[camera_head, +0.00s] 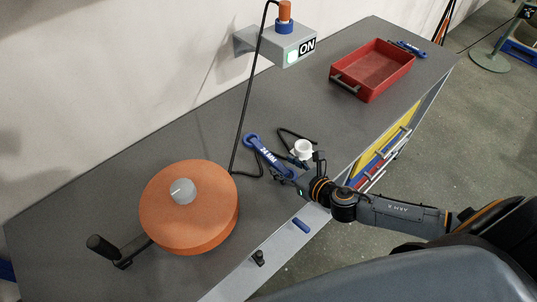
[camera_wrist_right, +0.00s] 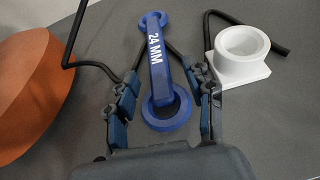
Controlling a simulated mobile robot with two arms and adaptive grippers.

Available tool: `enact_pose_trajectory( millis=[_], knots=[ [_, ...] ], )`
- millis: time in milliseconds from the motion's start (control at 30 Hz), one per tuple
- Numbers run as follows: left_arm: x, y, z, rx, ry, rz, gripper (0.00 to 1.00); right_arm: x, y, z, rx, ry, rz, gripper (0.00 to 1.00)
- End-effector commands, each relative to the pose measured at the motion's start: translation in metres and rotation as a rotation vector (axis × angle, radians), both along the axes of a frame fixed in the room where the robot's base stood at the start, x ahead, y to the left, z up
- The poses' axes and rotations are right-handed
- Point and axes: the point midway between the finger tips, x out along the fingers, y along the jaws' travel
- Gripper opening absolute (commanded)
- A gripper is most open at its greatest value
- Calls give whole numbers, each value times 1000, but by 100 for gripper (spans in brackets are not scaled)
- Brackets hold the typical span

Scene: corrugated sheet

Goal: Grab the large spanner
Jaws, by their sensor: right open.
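The blue spanner marked 24 MM (camera_head: 266,155) lies on the grey bench, between the orange disc and the white round part. In the right wrist view the spanner (camera_wrist_right: 158,62) points away from me, with its near ring end between my fingers. My right gripper (camera_wrist_right: 165,101) is open, one finger on each side of that ring, not closed on it. In the head view the right gripper (camera_head: 293,177) is over the near end of the spanner and partly hides it. My left gripper is not in view.
A white round part (camera_head: 302,149) stands just right of the spanner, by a bent black rod. An orange disc (camera_head: 190,207) with a crank is at left. A red tray (camera_head: 372,69) and another blue tool (camera_head: 409,49) are at the far right. An ON box (camera_head: 284,45) is on the wall.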

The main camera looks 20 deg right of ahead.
Motion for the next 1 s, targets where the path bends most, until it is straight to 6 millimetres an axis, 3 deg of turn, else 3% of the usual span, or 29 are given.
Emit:
enact_pose_trajectory(
  millis=[167, 500, 767, 833, 1000],
  knots=[
    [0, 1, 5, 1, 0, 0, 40, 10, 4, -1, 3, 0, 0, 53],
    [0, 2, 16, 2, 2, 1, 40, 49, 17, -13, 2, 1, -1, 53],
    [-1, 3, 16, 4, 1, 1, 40, 52, 18, -15, 2, 2, 0, 53],
    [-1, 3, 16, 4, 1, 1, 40, 52, 18, -15, 2, 2, 0, 45],
    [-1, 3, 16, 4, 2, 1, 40, 52, 18, -15, 2, 2, 0, 10]
  ],
)
